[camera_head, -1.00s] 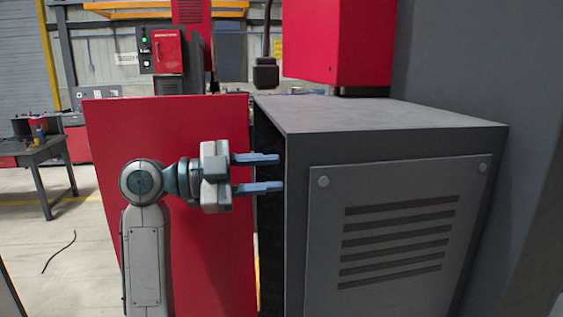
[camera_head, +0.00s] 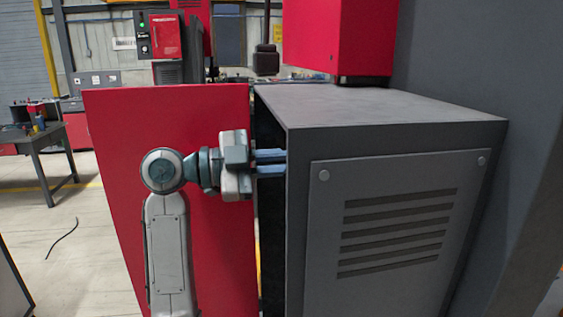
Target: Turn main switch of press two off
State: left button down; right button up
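The grey cabinet (camera_head: 380,105) of a press stands at the right, with a dark opening on its left side beside a red panel (camera_head: 120,200). One arm is in view, coming up from the lower left in front of the red panel; I take it as my left. Its gripper (camera_head: 271,162) points right, into the opening. The two blue fingers lie close together with a narrow gap, and their tips are hidden behind the cabinet's front edge. No main switch is visible; what the fingertips touch is hidden. My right gripper is not in view.
A vented cover plate (camera_head: 400,230) is on the cabinet's front. A red housing (camera_head: 340,40) rises above the cabinet top. A control box (camera_head: 157,37) with a green light stands at the back. A workbench (camera_head: 38,140) stands at the left, with open floor before it.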

pick_arm(q)
jog(key=shift+r+n+b, duration=0.15)
jog(key=shift+n+b, duration=0.45)
jog(key=shift+n, duration=8.4)
jog(key=c, duration=1.4)
grip_release()
jog(key=shift+c, duration=0.2)
